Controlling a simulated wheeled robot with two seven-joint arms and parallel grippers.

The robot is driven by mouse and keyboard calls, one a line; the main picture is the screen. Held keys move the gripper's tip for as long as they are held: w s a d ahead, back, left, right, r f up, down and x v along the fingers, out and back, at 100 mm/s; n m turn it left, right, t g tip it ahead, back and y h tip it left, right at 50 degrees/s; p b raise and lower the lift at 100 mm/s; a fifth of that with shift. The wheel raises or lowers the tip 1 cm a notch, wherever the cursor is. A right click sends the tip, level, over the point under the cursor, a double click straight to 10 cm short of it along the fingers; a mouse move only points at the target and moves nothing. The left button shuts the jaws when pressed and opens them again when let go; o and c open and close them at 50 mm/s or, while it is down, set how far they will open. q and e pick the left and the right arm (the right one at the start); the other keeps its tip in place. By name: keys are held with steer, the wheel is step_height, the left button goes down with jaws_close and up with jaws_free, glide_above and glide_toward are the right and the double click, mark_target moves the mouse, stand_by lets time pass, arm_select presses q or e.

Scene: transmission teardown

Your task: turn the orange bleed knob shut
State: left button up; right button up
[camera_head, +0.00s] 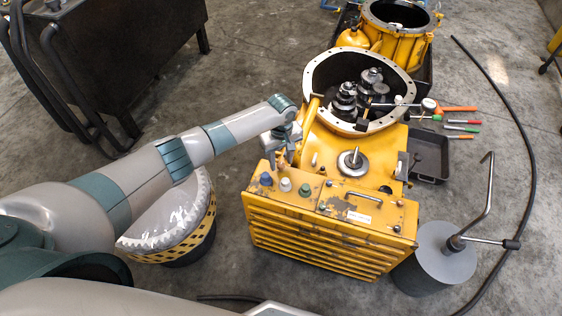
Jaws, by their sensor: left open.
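My left gripper (281,158) reaches in from the left and points down over the back left of the yellow drawer cabinet (320,240), beside the yellow transmission housing (320,148). Its jaws are open. A blue knob (265,179), a white knob (285,185) and a green knob (304,190) stand on the cabinet top, just in front of the gripper. My right gripper is not in view.
The open housing shows dark gears (345,98). Colored-handled tools (462,129) and a black tray (430,158) lie to the right. A grey cylinder (430,268) with a crank stands front right. A plastic-wrapped drum (170,225) stands left, below my arm.

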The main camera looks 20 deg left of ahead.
arm_select(q)
steer(key=shift+f, duration=0.4)
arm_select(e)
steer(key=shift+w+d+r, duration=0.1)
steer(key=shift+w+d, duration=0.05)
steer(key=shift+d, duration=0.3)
